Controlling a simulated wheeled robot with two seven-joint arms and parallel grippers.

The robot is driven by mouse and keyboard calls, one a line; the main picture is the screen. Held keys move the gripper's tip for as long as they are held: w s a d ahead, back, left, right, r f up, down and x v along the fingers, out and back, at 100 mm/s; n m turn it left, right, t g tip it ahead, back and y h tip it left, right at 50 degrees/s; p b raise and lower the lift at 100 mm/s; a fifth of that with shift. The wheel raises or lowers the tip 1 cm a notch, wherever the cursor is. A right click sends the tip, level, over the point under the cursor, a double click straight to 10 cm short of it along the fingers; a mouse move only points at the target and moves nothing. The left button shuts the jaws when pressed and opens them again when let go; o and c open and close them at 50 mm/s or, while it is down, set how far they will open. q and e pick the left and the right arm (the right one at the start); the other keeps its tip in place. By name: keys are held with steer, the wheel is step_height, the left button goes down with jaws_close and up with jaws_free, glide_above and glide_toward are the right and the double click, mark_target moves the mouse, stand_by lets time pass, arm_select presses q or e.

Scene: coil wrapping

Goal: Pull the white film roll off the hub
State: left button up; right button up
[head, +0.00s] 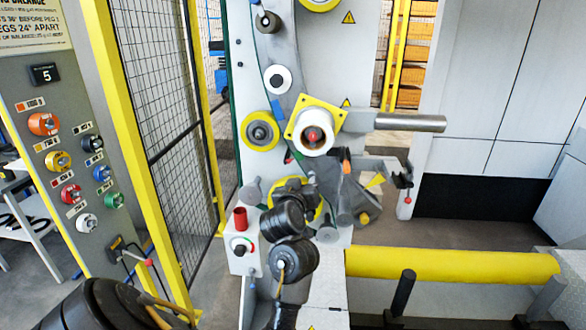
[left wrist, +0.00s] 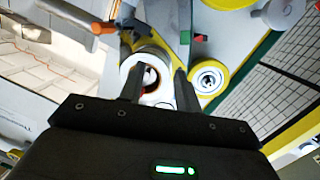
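The white film roll (head: 318,117) sits on the hub, in front of a square yellow plate on the upright machine panel. A red knob (head: 312,135) shows at its centre. My left gripper (head: 294,184) is below the roll in the head view, dark against the machine and partly hidden by its own wrist. In the left wrist view the two fingers (left wrist: 158,84) stand apart, with the roll (left wrist: 141,62) and its dark core showing between and beyond them. No object is held between them. I cannot tell whether a finger touches the roll. My right gripper is not in view.
A yellow-rimmed roller (head: 260,132) is left of the roll and a small white roller (head: 277,79) above it. A steel bar (head: 410,122) juts out to the right. A thick yellow beam (head: 450,264) crosses the lower right. A mesh fence (head: 160,90) stands left.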

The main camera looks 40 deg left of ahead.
mark_target(297, 141)
arm_select(q)
steer(key=a+r+n+y, duration=0.3)
steer(key=a+r+n, duration=0.1)
steer(key=r, duration=0.2)
steer(key=p+x, duration=0.1)
steer(key=x, duration=0.8)
steer(key=shift+w+a+r, duration=0.15)
steer(key=shift+w+a, duration=0.1)
steer(key=shift+w, duration=0.05)
steer(key=shift+p+x, duration=0.45)
steer(key=shift+x, duration=0.3)
